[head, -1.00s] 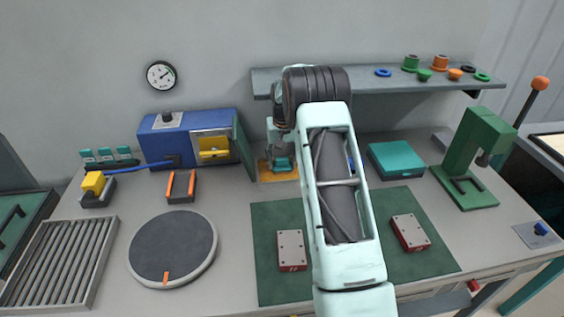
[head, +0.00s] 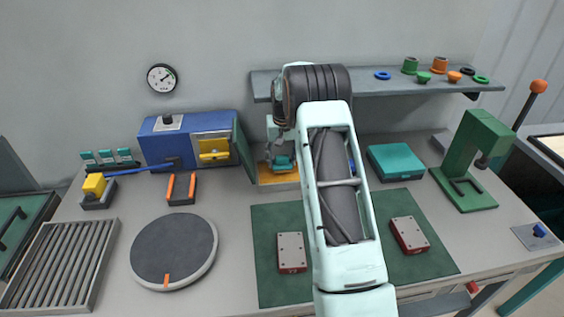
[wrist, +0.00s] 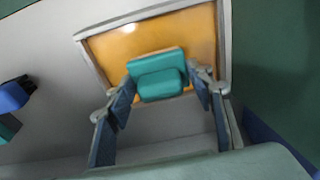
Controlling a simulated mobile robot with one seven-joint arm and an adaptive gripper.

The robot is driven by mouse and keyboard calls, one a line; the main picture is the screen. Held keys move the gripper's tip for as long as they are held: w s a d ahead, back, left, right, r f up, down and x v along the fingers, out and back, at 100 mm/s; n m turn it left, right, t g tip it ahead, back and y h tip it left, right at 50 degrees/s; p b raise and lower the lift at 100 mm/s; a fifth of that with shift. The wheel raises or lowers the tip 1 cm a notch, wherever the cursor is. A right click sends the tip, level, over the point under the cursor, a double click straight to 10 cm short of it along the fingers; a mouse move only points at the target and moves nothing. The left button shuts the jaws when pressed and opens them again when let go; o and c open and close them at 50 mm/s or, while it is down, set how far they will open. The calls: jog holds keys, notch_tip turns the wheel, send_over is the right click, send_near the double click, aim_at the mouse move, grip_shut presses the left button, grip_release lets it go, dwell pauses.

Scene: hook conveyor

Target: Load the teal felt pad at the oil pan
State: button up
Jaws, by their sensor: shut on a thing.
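The oil pan (wrist: 199,33) is a shallow grey-rimmed tray with an amber bottom. In the head view the pan (head: 291,180) stands just right of the blue box. The teal felt pad (wrist: 158,60) has a thick teal grip part on its near side. My gripper (wrist: 163,82) is shut on the pad, one finger on each side of it. The wrist view shows the pad over the amber area; I cannot tell whether it touches the oil. In the head view my gripper (head: 282,160) is small and partly hidden by my arm.
A blue box (head: 190,140) with an open green door (head: 243,145) stands left of the pan. Several teal pads stand in a rack (head: 110,160) at the far left. A teal box (head: 395,161) and a green press (head: 468,160) are to the right. A shelf (head: 330,84) hangs behind.

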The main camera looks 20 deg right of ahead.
aim_at(282, 155)
jog(key=shift+r+p, duration=1.15)
jog(key=shift+r, duration=1.4)
jog(key=shift+w, duration=0.1)
